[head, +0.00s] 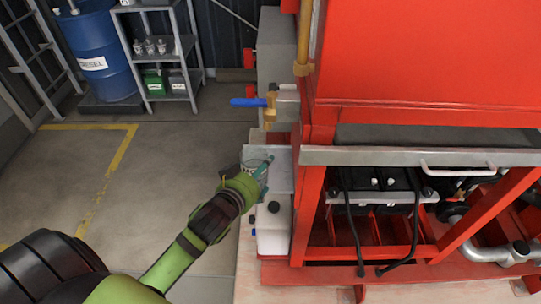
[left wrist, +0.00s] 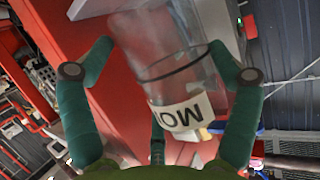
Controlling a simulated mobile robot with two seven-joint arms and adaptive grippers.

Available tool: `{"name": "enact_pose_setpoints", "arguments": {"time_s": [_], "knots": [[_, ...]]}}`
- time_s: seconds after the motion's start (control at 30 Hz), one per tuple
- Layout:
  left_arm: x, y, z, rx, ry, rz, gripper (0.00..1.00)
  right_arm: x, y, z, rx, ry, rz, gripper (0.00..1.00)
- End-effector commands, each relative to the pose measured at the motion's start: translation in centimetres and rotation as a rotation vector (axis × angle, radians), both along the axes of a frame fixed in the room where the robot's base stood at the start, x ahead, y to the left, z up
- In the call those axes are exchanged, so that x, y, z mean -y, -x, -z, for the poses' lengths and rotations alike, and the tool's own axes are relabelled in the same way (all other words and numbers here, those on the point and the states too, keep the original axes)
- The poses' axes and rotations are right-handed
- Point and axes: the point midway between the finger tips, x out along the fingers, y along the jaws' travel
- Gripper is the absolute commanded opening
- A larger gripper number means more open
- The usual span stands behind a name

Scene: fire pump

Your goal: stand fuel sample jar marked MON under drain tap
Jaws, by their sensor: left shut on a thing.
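The clear sample jar (left wrist: 165,60) has a white label with black letters, partly cut off and upside down in the left wrist view, that fit MON. My left gripper (head: 258,172) is shut on the jar, its green fingers on either side of it. In the head view the jar (head: 254,164) is hard to make out behind the fingers, over or at a grey plate (head: 281,180); I cannot tell whether it touches. The brass drain tap (head: 271,106) with a blue lever sticks out from the red unit, above and slightly right of the jar. My right gripper is in neither view.
A white can (head: 272,236) with a black cap stands just in front of the plate. The red frame (head: 308,200) rises close on the right. A blue diesel drum (head: 97,45) and a shelf (head: 182,47) with several jars stand far left. The floor between is clear.

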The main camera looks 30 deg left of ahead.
Motion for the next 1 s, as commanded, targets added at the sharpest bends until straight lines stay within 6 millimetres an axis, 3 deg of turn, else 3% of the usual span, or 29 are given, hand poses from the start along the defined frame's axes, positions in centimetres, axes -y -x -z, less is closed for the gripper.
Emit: {"name": "enact_pose_setpoints", "arguments": {"time_s": [0.2, 0.33, 0.47, 0.73, 1.0], "knots": [[-0.4, -5.8, -0.4, 0.003, -0.002, -0.001, 0.51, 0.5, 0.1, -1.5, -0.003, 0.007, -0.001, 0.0], [-0.5, -7.9, -0.2, 0.002, -0.001, -0.001, 0.51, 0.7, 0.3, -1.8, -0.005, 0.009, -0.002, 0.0], [-0.5, -8.6, 0.0, 0.0, 0.001, 0.0, 0.51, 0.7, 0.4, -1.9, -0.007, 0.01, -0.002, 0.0], [-0.5, -8.6, 3.3, -0.002, 0.0, -0.001, 0.51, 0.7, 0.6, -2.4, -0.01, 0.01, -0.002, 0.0], [-0.5, -8.6, 3.5, 0.001, 0.0, 0.0, 0.51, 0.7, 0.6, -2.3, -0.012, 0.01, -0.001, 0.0]]}}
